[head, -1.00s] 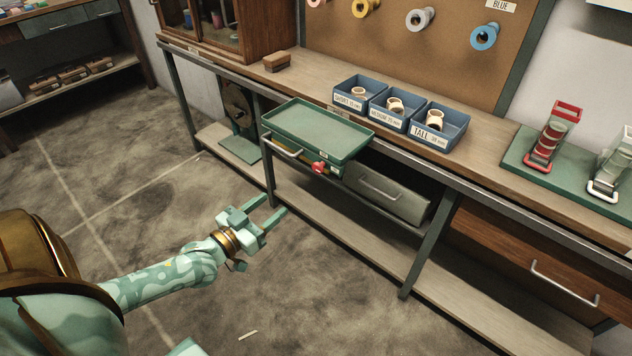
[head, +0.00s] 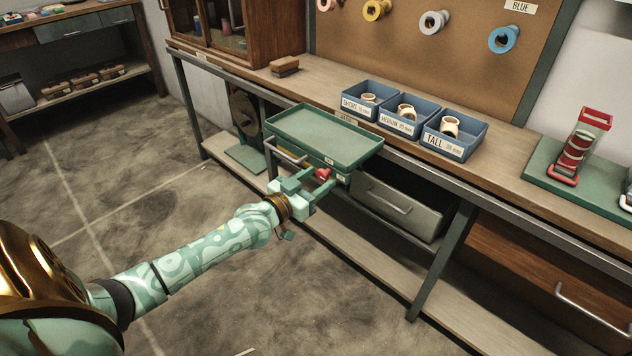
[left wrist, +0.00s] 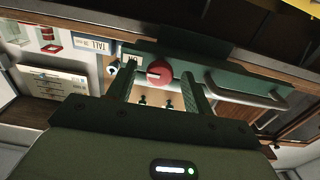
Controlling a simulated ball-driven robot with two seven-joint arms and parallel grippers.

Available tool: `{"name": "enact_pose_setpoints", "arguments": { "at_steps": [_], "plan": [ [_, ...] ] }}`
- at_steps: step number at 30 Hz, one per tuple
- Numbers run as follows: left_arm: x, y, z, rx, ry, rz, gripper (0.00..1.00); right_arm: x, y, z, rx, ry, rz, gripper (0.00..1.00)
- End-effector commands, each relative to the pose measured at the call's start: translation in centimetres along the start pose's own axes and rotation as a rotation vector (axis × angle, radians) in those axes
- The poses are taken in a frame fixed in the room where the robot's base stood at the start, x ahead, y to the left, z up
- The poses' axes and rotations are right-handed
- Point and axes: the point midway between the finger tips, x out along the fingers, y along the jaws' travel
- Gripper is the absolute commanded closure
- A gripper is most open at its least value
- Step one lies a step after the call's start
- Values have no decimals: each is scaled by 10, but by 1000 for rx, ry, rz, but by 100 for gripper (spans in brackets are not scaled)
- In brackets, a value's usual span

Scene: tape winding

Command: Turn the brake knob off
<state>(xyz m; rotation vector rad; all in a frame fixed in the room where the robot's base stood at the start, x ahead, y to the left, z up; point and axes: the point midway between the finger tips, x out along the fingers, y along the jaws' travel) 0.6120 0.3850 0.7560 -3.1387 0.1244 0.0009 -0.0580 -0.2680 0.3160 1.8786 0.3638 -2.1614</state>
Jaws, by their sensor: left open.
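The brake knob (head: 323,174) is a small red knob on the front of the green tray unit, below the tray's right part. It also shows in the left wrist view (left wrist: 159,72), as a red disc with a pale mark. My left gripper (head: 312,182) is open in front of the unit, close to the knob. In the left wrist view its two fingers (left wrist: 158,90) stand on either side of the knob; I cannot tell whether they touch it. My right gripper is not in view.
The green tray (head: 325,138) juts out from the bench above the knob. A grey drawer (head: 398,208) is to the right under the bench. Blue bins (head: 452,138) stand on the bench top. The floor in front is clear.

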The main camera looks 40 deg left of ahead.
Motion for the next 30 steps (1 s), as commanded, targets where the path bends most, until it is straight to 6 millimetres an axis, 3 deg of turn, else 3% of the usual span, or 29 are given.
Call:
{"name": "enact_pose_setpoints", "arguments": {
  "at_steps": [2,7,8,20,30],
  "plan": [
    [0,0,0,0,0,0,49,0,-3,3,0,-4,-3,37],
    [0,0,0,0,0,0,91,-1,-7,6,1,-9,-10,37],
    [0,0,0,0,0,0,92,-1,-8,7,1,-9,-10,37],
    [0,0,-1,-62,1,-1,92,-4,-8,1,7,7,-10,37],
    [-1,0,-2,-314,0,-1,92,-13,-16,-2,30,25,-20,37]
  ]
}}
